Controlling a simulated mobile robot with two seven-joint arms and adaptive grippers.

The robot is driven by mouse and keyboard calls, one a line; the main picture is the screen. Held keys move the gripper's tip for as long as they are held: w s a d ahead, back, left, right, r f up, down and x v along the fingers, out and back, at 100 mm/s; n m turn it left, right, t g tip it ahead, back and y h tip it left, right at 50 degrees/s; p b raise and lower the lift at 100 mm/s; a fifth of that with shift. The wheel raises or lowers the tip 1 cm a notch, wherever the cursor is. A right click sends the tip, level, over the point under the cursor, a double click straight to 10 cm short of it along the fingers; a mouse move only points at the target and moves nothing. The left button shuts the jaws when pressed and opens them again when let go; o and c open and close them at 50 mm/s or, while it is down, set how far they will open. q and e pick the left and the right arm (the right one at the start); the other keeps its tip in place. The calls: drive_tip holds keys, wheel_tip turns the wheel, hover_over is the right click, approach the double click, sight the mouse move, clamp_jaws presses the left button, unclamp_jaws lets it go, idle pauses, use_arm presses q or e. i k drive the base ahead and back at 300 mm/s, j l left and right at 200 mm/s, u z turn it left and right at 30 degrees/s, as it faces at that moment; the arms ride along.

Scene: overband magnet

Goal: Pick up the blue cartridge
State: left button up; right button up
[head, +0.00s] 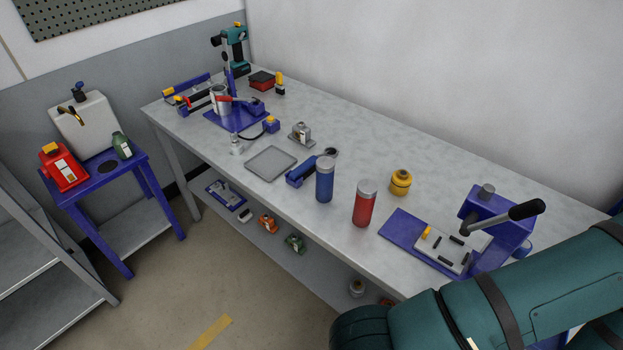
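The blue cartridge (325,182) is a cylinder with a grey cap. It stands upright on the grey workbench (340,125), near its front edge at the middle of the head view. A red cylinder (365,206) of like shape with a grey cap stands upright to its right, apart from it. A green arm link of mine fills the lower right corner, over the front right of the bench. Neither of my grippers shows, so whether they are open or shut is not seen.
A blue flashlight-like tool (304,174) lies just left of the cartridge. A yellow container (401,182) and a blue lever press (490,218) stand to the right. A shallow grey tray (271,163) lies to the left. Tools crowd the far left end. The back middle is clear.

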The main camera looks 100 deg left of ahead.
sight(325, 165)
drive_tip(key=u, duration=3.2)
